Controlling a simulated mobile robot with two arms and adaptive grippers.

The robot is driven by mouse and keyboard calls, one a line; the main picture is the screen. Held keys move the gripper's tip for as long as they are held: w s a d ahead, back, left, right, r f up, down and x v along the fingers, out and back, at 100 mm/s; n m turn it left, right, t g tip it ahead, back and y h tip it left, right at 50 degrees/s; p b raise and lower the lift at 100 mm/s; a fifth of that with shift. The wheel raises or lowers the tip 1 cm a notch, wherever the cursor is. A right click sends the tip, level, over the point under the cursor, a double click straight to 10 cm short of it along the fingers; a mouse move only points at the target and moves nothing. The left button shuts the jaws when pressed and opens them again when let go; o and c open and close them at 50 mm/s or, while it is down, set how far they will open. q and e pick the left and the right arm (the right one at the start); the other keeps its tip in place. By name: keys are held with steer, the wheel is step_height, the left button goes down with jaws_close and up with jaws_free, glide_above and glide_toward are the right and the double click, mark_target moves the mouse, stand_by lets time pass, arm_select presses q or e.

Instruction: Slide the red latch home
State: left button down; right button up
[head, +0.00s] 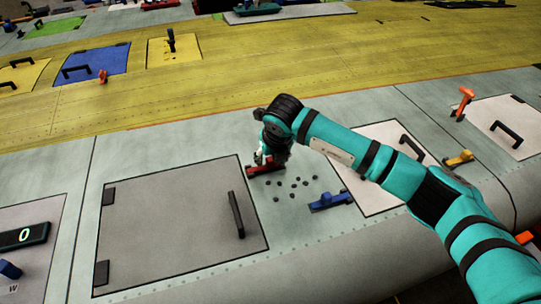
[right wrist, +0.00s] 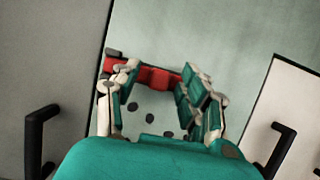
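The red latch (head: 266,169) sits on the grey wing skin beside the right edge of the large grey hatch panel. My right gripper (head: 263,156) is just above it, pointing down, partly hidden by its own wrist. In the right wrist view the red latch (right wrist: 152,77) shows between and beyond the spread fingertips (right wrist: 158,76). The two fingers stand apart, so the gripper is open. I cannot tell whether a fingertip touches the latch. My left gripper is in neither view.
Several dark round pieces (head: 294,183) lie right of the latch, near a blue latch (head: 330,201). The grey hatch panel (head: 170,225) has a black handle (head: 236,214). A white panel (head: 374,190) lies behind my right arm. An orange latch (head: 464,101) stands farther right.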

jaws_close()
